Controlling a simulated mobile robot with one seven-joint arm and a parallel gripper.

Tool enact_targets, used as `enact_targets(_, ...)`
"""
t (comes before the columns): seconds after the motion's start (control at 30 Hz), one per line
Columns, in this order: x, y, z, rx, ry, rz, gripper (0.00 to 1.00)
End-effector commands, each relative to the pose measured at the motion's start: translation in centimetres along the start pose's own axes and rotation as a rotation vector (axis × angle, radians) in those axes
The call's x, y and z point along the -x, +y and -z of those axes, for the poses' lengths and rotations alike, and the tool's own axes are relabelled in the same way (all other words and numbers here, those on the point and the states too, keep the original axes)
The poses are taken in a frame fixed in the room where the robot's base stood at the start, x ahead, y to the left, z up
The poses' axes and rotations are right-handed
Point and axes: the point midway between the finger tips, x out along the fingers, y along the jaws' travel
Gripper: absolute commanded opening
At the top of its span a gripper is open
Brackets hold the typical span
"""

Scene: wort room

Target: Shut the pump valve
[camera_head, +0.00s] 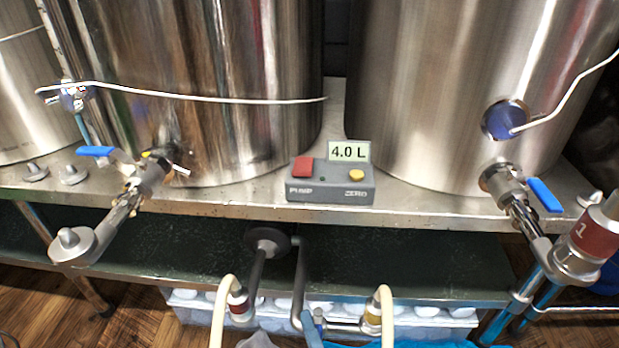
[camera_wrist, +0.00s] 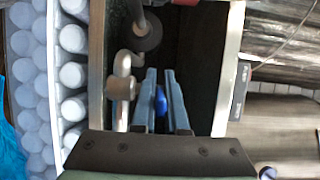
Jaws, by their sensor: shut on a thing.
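In the wrist view, the two dark blue-grey fingers of my gripper (camera_wrist: 163,100) are closed around a small blue valve handle (camera_wrist: 160,101). Only part of the handle shows between the fingers. A grey metal pipe with a round fitting (camera_wrist: 121,88) stands just left of them. The valve's exact angle is hidden.
Other blue-handled valves, left (camera_head: 96,151) and right (camera_head: 544,194), sit on the steel kettles. A PUMP/ZERO control box (camera_head: 330,192) stands on the upper shelf. A crate of white bottles (camera_wrist: 72,75) lies close to the left of my gripper. Cream hoses (camera_head: 387,315) rise nearby.

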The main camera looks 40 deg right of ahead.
Motion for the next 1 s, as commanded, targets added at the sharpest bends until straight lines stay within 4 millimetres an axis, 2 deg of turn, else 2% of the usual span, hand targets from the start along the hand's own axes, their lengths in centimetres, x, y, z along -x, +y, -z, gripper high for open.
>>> enact_targets(0.03, 0.1, 0.1, 0.0, 0.0, -0.001, -0.003, 0.17)
enact_targets(0.17, 0.0, 0.1, 0.0, 0.0, 0.0, -0.002, 0.4)
enact_targets(0.57, 0.5, 0.0, 0.0, 0.001, 0.0, -0.003, 0.41)
enact_targets(0.77, 3.2, -0.2, 0.0, 0.003, -0.002, -0.006, 0.41)
enact_targets(1.0, 8.4, -0.3, 0.0, 0.003, -0.002, -0.007, 0.41)
